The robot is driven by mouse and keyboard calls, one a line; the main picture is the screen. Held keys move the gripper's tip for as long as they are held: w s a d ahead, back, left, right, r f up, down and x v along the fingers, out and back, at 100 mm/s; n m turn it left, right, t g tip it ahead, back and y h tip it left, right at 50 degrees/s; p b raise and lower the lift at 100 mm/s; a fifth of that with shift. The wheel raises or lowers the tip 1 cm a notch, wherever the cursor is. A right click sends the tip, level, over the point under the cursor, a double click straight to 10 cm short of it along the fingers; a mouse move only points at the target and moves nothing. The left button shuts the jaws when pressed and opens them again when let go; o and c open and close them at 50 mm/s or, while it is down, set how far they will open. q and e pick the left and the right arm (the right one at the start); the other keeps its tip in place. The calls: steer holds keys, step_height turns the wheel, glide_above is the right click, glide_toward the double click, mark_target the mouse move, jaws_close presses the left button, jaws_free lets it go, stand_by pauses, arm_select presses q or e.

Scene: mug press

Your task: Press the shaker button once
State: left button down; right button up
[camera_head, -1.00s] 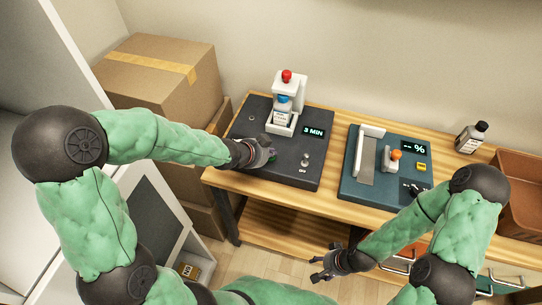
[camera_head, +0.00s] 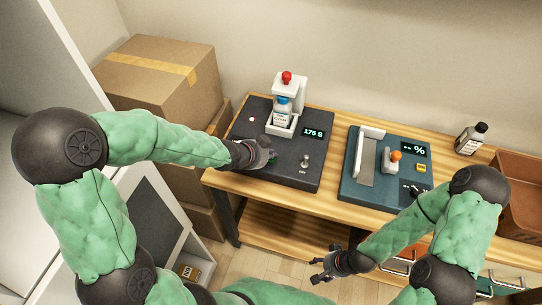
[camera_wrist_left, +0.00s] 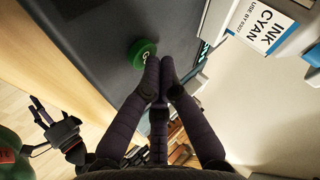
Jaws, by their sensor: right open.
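The dark shaker panel (camera_head: 262,118) lies on the left of the wooden bench. Its display (camera_head: 313,133) reads "175 S". A white holder (camera_head: 292,88) with a red top stands on it and holds a small bottle (camera_head: 283,105); the label reads "INK CYAN" in the left wrist view (camera_wrist_left: 262,25). The round green button (camera_wrist_left: 142,53) is right by my left fingertips; whether they touch it I cannot tell. My left gripper (camera_head: 270,158) is shut and empty, low over the panel's front left. My right gripper (camera_head: 322,268) is open and empty, in front of the bench.
A teal panel (camera_head: 354,188) with a "%" display and an orange-topped part sits to the right. A dark bottle (camera_head: 471,139) and a brown bin (camera_head: 521,190) stand further right. Cardboard boxes (camera_head: 170,85) are at the left.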

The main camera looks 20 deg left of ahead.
mark_target(270, 160)
arm_select(q)
steer(key=shift+r+p, duration=0.35)
steer(key=shift+r, duration=0.2)
steer(key=shift+r, duration=0.1)
step_height(270, 160, up, 5)
steer(key=p, duration=0.4)
steer(key=shift+p, duration=0.4)
steer(key=shift+s, duration=0.1)
stand_by(0.4)
